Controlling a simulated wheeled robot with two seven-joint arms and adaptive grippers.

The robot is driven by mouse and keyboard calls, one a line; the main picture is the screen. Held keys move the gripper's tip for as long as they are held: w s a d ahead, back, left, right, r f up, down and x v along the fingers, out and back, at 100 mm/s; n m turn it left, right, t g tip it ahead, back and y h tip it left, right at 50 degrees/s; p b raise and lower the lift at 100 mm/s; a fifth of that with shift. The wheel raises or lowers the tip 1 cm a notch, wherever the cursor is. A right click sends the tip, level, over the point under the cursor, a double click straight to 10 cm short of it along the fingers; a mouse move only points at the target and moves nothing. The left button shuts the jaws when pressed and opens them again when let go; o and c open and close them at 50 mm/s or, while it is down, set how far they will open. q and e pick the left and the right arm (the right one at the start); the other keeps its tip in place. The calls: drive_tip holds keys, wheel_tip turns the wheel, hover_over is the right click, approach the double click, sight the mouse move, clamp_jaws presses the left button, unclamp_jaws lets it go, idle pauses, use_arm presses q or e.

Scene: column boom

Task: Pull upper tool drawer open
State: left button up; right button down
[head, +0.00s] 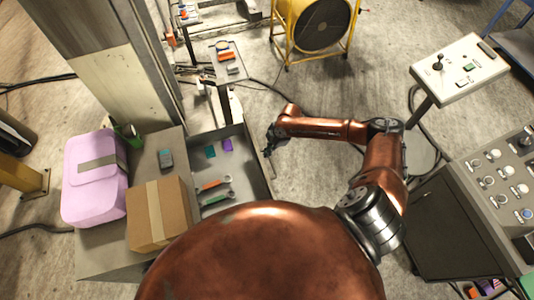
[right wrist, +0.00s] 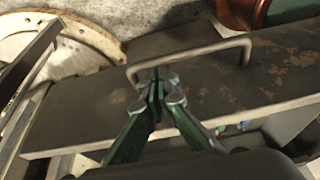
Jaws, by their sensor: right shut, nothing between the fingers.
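The upper tool drawer (head: 262,172) stands open out of the grey cabinet in the head view, with its inside showing. In the right wrist view its worn grey front (right wrist: 225,85) carries a bar handle (right wrist: 195,51). My right gripper (head: 271,142) is at the drawer's outer front side. In the right wrist view the green fingers (right wrist: 158,92) are shut with nothing between them. Their tips overlap the handle's loop in the picture; I cannot tell whether they touch it. My left gripper is not in view.
The drawer holds an orange wrench (head: 214,183), a green wrench (head: 217,198), a teal block (head: 210,152) and a purple block (head: 228,145). A control console (head: 500,190) stands at right.

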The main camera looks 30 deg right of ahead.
drive_tip(key=p+v, duration=0.7)
drive_tip(key=v, duration=0.2)
drive_tip(key=shift+s+d, duration=0.1)
drive_tip(key=w+d+f+m+t+b, duration=0.1)
drive_tip(key=d+f+m+b, duration=0.15)
drive_tip(key=f, duration=0.65)
drive_tip(key=w+d+f+m+t+b, duration=0.15)
drive_tip(key=f+b, duration=0.25)
drive_tip(key=f, duration=0.5)
drive_tip(key=s+d+f+m+h+b, duration=0.1)
drive_tip(key=s+d+f+m+b, duration=0.15)
drive_tip(key=s+f, duration=0.45)
drive_tip(key=s+d+f+m+h+b, duration=0.1)
drive_tip(key=s+f+m+h+b, duration=0.15)
drive_tip(key=f, duration=0.85)
drive_tip(key=s+a+f+m+b, duration=0.1)
drive_tip(key=s+f+m+b, duration=0.3)
drive_tip(key=s+f, duration=1.2)
drive_tip(key=s+a+f+g+b, duration=0.1)
drive_tip(key=s+a+f, duration=0.3)
drive_tip(key=s, duration=0.7)
drive_tip(key=s+a+f+g+b, duration=0.1)
drive_tip(key=s+a+f+b, duration=0.3)
drive_tip(key=s, duration=0.8)
drive_tip(key=shift+a+f+m, duration=0.3)
drive_tip(key=shift+f+m, duration=0.1)
drive_tip(key=shift+f, duration=0.2)
